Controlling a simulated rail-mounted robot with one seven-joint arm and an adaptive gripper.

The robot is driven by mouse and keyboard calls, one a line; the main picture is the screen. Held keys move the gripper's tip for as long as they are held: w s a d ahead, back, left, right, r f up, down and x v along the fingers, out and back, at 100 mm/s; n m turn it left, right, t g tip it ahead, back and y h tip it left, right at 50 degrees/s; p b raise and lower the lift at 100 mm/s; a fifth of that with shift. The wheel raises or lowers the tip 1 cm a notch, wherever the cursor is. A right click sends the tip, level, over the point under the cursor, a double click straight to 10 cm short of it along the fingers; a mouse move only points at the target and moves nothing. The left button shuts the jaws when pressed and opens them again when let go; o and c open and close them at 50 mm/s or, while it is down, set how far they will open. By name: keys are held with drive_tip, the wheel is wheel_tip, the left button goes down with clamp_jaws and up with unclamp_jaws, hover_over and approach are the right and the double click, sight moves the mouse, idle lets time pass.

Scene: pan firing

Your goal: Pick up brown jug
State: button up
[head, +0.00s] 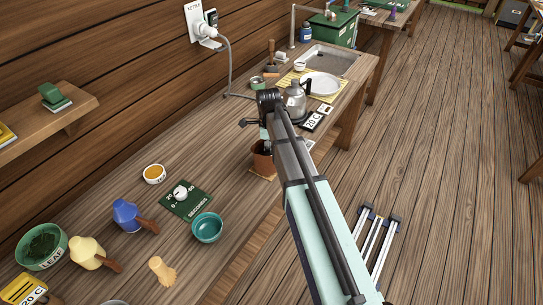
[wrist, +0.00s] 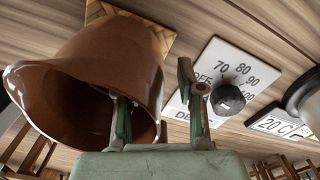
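The brown jug (head: 262,163) stands on a small tan mat (head: 262,177) near the front edge of the workbench, partly hidden by my arm in the head view. In the wrist view the jug (wrist: 120,55) fills the left side, its open mouth toward the camera. My gripper (wrist: 160,115) is open at the jug's rim. One finger is inside the mouth and the other is outside the wall, with a visible gap between the outer finger and the wall. In the head view my gripper (head: 263,138) is mostly hidden behind my arm.
A dial plate (wrist: 228,92) and a "20 C" sign (wrist: 280,125) lie beside the jug. A metal kettle (head: 296,100) stands behind my arm. A teal bowl (head: 207,227), a green timer plate (head: 187,203) and a blue jug (head: 127,214) sit on the nearer bench.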

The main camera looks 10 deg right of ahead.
drive_tip(key=shift+f, duration=0.15)
clamp_jaws()
idle(0.4)
